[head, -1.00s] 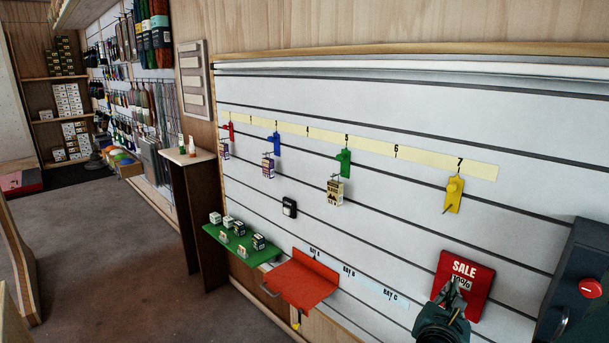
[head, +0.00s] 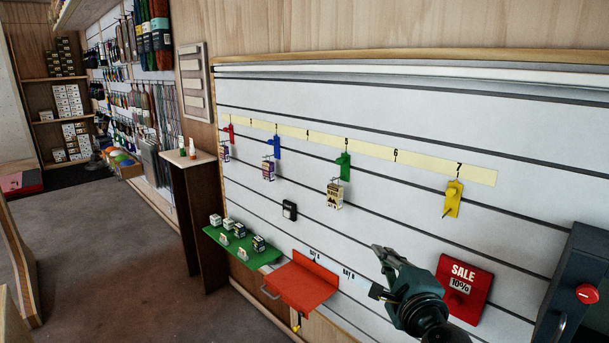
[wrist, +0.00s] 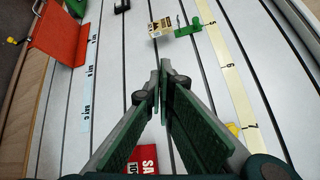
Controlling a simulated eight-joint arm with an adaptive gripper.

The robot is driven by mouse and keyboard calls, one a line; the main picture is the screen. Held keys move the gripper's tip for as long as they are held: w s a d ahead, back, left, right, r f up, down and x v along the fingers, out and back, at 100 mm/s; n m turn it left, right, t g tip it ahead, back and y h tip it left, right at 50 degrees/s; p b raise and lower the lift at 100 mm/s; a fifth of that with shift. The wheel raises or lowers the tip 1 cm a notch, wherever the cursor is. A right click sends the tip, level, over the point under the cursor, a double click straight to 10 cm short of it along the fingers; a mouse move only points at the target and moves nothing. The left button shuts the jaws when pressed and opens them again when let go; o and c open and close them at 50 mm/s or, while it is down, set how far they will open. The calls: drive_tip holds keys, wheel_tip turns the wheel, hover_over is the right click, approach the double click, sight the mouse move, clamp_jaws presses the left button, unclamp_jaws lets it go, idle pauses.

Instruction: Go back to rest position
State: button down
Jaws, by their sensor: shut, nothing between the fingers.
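My gripper (head: 380,252) is in the lower right of the head view, in front of the white slatted wall (head: 450,120). Its fingers are shut with nothing between them. It is left of the red SALE 10% sign (head: 464,287) and right of the red shelf (head: 303,280). In the wrist view the closed fingertips (wrist: 161,72) show against the wall, and the sign (wrist: 137,160) is partly hidden at the bottom. My arm covers part of the bay label strip in the head view.
Red, blue, green and yellow hooks (head: 454,198) hang along the numbered yellow strip (head: 396,155). Small boxes hang from all but the yellow one. A green shelf (head: 262,262) holds several small boxes. A dark box with a red button (head: 588,294) stands at the far right.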

drive_tip(key=s+a+f+n+g+y+p, duration=0.1)
drive_tip(key=s+a+f+n+g, duration=0.15)
drive_tip(key=s+n, duration=0.5)
drive_tip(key=s+a+f+n+g, duration=0.1)
drive_tip(key=s+f+n+g, duration=0.3)
drive_tip(key=s+n, duration=0.3)
drive_tip(key=s+d+f+n+g+h, duration=0.2)
drive_tip(key=s+d+n, duration=0.3)
drive_tip(key=s, duration=0.3)
drive_tip(key=shift+s+d+f+n+g+p, duration=0.2)
drive_tip(key=shift+n+g+p, duration=0.1)
drive_tip(key=shift+n+g, duration=0.35)
